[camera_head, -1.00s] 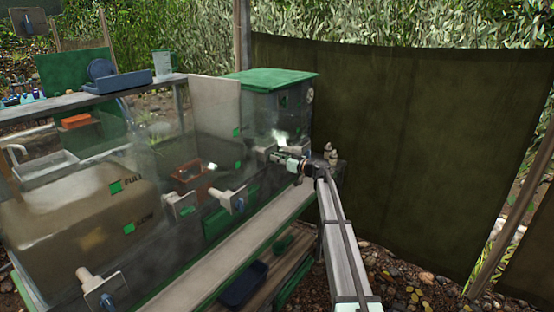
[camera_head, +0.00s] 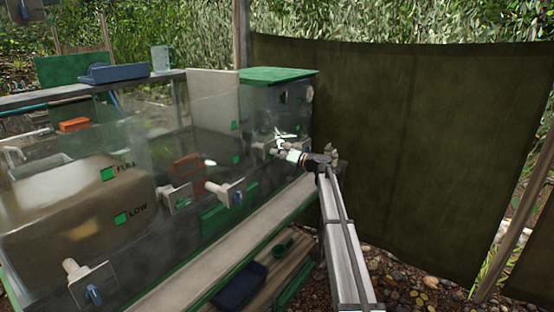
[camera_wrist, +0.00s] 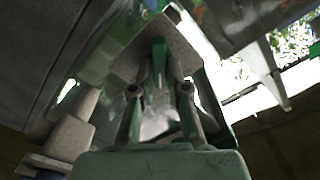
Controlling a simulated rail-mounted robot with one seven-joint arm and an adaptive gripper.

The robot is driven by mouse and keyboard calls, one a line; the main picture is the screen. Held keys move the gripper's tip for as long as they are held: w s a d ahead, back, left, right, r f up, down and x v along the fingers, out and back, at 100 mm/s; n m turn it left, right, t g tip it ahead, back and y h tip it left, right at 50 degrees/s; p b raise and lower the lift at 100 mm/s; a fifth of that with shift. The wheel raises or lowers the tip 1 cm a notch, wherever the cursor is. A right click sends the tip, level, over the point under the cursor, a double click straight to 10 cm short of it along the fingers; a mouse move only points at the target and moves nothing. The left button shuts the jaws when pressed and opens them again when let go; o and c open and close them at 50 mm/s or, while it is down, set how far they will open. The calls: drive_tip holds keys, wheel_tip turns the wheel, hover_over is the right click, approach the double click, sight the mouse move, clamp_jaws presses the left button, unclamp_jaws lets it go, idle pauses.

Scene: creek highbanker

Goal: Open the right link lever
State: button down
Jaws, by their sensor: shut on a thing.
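The right link lever shows in the wrist view as a narrow green handle (camera_wrist: 158,58) standing in front of a grey mounting plate (camera_wrist: 181,48). My gripper (camera_wrist: 158,78) has one finger on each side of it and is shut on it. In the head view my gripper (camera_head: 282,144) is at the right end of the clear tank, below the green-lidded box (camera_head: 277,76). There the lever is too small and too covered by my gripper to make out.
Other valves with blue handles stick out of the tank front: one in the middle (camera_head: 237,198) and one at lower left (camera_head: 93,293). A long pale ledge (camera_head: 215,245) runs below them. A dark green screen (camera_head: 400,150) stands to the right.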

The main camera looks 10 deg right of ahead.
drive_tip(key=shift+w+m, duration=0.2)
drive_tip(key=shift+m, duration=4.7)
drive_tip(key=c, duration=1.2)
unclamp_jaws()
drive_tip(key=shift+o, duration=0.2)
drive_tip(key=shift+a+f, duration=0.15)
drive_tip(key=shift+s, duration=0.1)
drive_tip(key=v, duration=1.2)
